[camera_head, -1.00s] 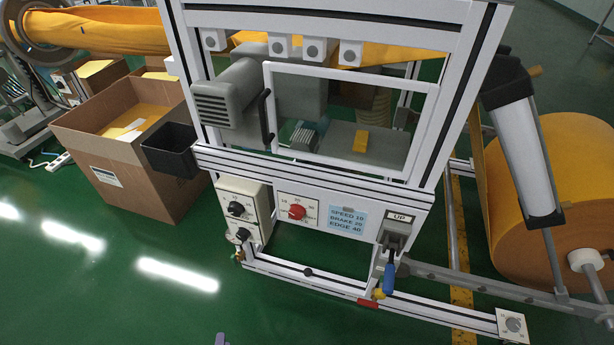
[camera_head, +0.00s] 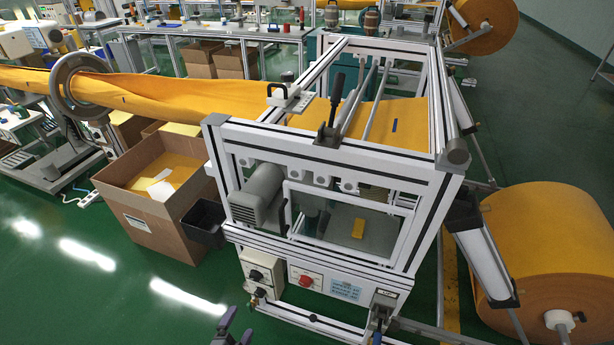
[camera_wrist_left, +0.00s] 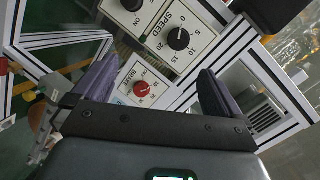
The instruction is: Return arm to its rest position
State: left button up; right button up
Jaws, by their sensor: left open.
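My left gripper (camera_head: 232,338) shows at the bottom edge of the head view, with only its fingertips in frame. In the left wrist view my left gripper (camera_wrist_left: 150,88) is open and empty, its two dark padded fingers wide apart. It faces the machine's control panel, with the speed knob (camera_wrist_left: 178,39) and the red brake knob (camera_wrist_left: 141,89) visible between and beyond the fingers. The fingers appear apart from the knobs. In the head view the same panel has black knobs (camera_head: 256,275) and a red knob (camera_head: 306,281). My right gripper is not in view.
The white-framed machine (camera_head: 330,250) stands just beyond the gripper. A cardboard box (camera_head: 150,225) with yellow felt is at left, beside a black bin (camera_head: 203,222). A large orange felt roll (camera_head: 545,250) is at right. Green floor (camera_head: 90,300) is clear at the lower left.

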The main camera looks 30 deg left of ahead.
pick_arm(q)
jog(key=d+r+n+g+h+p, duration=0.2)
jog(key=d+r+h, duration=0.1)
jog(key=d+r, duration=0.55)
jog(key=d+r+n+g+h+p, duration=0.1)
jog(key=d+r+g+h+p, duration=0.15)
jog(key=d+r, duration=0.65)
jog(key=s+a+r+n+g, duration=0.2)
jog(key=s+r+n+g, duration=0.3)
jog(key=s, duration=0.5)
notch_tip(320, 180, up, 37)
jog(key=p, duration=3.7)
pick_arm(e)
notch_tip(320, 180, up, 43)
pick_arm(q)
notch_tip(320, 180, down, 75)
jog(key=b, duration=7.5)
jog(key=shift+m+g+y, duration=0.35)
jog(key=shift+m+g, duration=0.05)
jog(key=shift+g, duration=0.05)
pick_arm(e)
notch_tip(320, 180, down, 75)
pick_arm(q)
jog(key=shift+r, duration=0.25)
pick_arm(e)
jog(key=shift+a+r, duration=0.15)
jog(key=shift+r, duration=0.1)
